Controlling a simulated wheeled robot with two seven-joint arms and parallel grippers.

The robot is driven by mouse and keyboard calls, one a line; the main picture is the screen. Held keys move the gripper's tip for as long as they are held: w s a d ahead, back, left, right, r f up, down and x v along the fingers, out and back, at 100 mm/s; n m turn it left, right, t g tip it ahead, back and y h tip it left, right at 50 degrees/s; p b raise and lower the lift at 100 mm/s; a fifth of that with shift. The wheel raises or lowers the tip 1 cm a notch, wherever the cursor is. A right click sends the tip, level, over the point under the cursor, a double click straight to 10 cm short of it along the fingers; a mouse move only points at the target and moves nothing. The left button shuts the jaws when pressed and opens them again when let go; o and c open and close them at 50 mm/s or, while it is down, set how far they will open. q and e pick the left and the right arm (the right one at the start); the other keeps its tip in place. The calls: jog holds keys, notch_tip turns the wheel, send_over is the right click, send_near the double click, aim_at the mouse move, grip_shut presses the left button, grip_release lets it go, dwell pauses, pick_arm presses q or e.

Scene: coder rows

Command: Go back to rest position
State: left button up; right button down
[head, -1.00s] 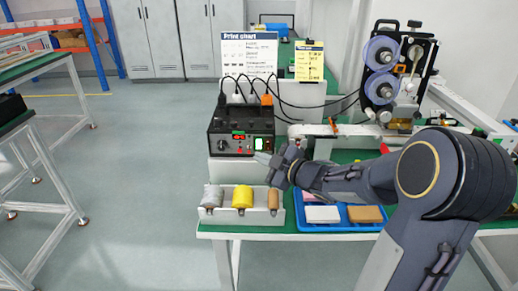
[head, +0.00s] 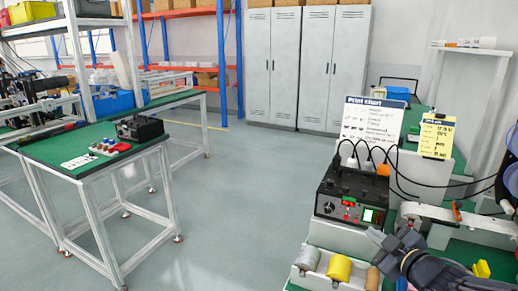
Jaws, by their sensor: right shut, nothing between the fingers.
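My right gripper (head: 388,243) is at the lower right of the head view, with its arm coming in from the right edge. It is shut and empty. It is in front of the black control box (head: 349,198), which has a lit green display and a red one, and above the white holder (head: 303,276) with a grey, a yellow and a brown roll. I cannot tell whether it touches anything. My left gripper is not in view.
A print chart (head: 371,128) and a yellow note (head: 436,137) stand behind the box, with black cables nearby. A green-topped table (head: 60,150) at left holds a small black box (head: 140,128). Grey lockers (head: 290,70) stand at the back. Open floor (head: 230,190) lies between.

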jog(key=s+d+r+m+g+h+p, duration=0.2)
jog(key=s+r+m+h+p, duration=0.1)
jog(key=s+r+m, duration=0.25)
jog(key=s+a+m+g+y+p, duration=0.2)
jog(key=s+a+m+g+p, duration=0.1)
jog(key=s+a, duration=0.4)
jog(key=s+a+f+m+g+y+p, duration=0.1)
jog(key=s+a+m+g+y+p, duration=0.1)
jog(key=s+a, duration=0.5)
jog(key=s+m+g+p, duration=0.1)
jog(key=s+g, duration=0.1)
jog(key=s, duration=0.4)
jog(key=shift+s+a+g+p, duration=0.3)
jog(key=shift+s+a+g, duration=0.05)
jog(key=shift+g, duration=0.05)
